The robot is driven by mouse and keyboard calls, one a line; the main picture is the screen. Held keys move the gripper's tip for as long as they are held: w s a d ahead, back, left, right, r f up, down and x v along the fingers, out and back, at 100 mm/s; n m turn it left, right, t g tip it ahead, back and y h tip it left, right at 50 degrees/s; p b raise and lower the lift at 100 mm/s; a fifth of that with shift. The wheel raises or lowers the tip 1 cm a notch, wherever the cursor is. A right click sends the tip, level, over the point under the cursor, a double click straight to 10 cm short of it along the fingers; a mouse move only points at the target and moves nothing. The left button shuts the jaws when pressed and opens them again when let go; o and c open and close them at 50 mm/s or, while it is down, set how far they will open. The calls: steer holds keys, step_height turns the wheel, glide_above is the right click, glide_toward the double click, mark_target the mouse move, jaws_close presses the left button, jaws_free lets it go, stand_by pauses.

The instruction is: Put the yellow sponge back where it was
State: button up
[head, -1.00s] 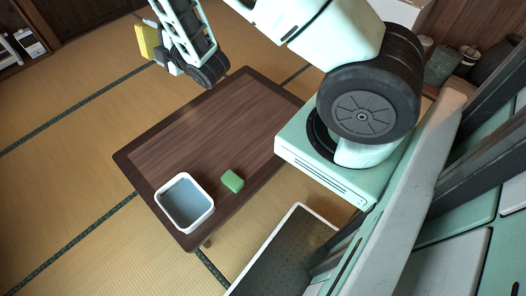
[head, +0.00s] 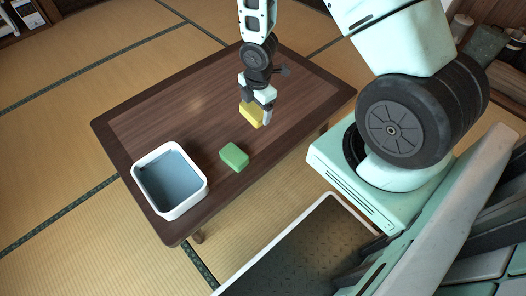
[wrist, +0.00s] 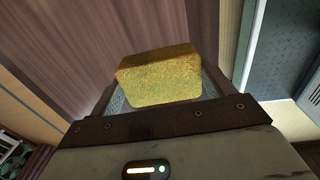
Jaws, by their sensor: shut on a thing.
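The yellow sponge (head: 250,115) is held between the fingers of my gripper (head: 256,107), over the right part of the low wooden table (head: 165,115). In the wrist view the yellow sponge (wrist: 160,76) fills the space between the fingertips. My gripper points downward and is shut on it. I cannot tell how far the sponge is above the tabletop. A green sponge-like block (head: 234,156) lies on the table, to the left of and nearer than the yellow sponge.
A white-rimmed square tub (head: 199,199) with a grey-blue inside stands at the table's near left corner. The table's far left part is bare. Tatami (head: 60,130) surrounds the table. A dark tray with a white rim (head: 300,250) is at the bottom.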

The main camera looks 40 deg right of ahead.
mark_target(262, 114)
steer(key=shift+s+d+f+g+b, duration=0.2)
steer(key=shift+s+d+f+b, duration=0.1)
steer(key=shift+s+f, duration=0.25)
steer(key=shift+s+d+f+g+b, duration=0.25)
steer(key=shift+s+f, duration=0.1)
steer(key=shift+f, duration=0.25)
steer(key=f+b, duration=0.2)
steer(key=f, duration=0.3)
steer(key=shift+s+f+b, duration=0.2)
steer(key=shift+b, duration=0.1)
steer(key=shift+f+b, duration=1)
steer(key=shift+f, duration=1.35)
steer(key=shift+d+r, duration=0.1)
steer(key=o, duration=0.8)
steer(key=shift+o, duration=0.2)
steer(key=shift+r, duration=0.1)
